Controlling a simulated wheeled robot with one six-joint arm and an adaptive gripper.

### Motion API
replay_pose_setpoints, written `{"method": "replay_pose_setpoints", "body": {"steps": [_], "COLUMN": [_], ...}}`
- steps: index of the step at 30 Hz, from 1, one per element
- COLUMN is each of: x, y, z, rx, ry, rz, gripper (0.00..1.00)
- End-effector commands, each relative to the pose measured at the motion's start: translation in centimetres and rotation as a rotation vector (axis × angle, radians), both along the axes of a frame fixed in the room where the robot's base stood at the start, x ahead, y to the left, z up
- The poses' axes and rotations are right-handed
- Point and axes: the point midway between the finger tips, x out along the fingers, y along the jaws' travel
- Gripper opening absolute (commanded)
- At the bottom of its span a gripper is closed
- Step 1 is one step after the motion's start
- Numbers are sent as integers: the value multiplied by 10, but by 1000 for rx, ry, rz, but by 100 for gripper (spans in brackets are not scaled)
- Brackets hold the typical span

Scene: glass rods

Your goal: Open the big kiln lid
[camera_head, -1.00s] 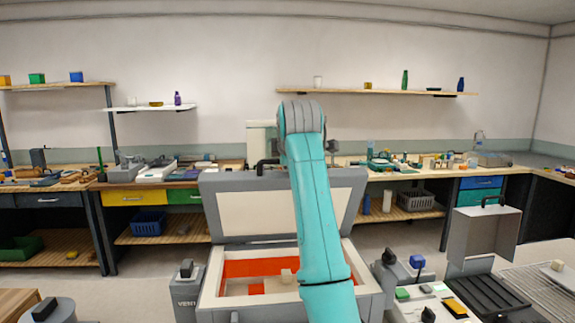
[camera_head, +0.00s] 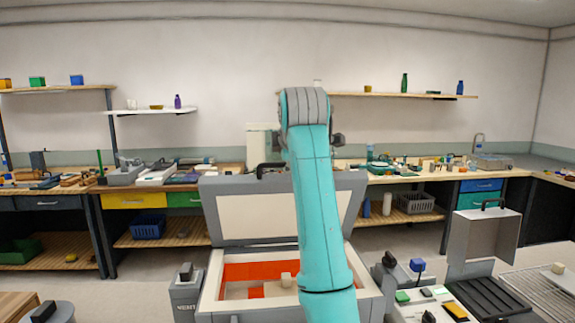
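The big kiln stands in front of me, with its grey lid (camera_head: 250,213) swung up and standing open at the back. The lid's pale inner panel faces me and its black handle (camera_head: 272,167) is at the top edge. The kiln body (camera_head: 222,303) shows a cream rim and a red-orange interior (camera_head: 245,271) with a small beige block (camera_head: 287,280) inside. My teal arm rises in front of the kiln and hides the lid's right part. My gripper is hidden behind the arm; only small dark parts show beside its top, so its fingers cannot be seen.
A smaller grey box with a raised lid (camera_head: 485,236) stands at the right, beside a wire rack (camera_head: 535,292). A control panel with coloured buttons (camera_head: 430,300) is at the lower right. Workbenches with tools (camera_head: 140,180) line the back wall.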

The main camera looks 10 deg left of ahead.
Motion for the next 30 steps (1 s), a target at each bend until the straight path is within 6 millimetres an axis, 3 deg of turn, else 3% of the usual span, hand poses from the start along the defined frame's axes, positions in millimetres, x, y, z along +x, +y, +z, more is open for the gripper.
{"method": "replay_pose_setpoints", "body": {"steps": [6,12,30], "x": [-34,-52,-57], "y": [-9,-15,-16], "z": [24,36,39], "rx": [1,1,0], "ry": [-3,-2,0], "rz": [0,0,0], "gripper": [41,41,41]}}
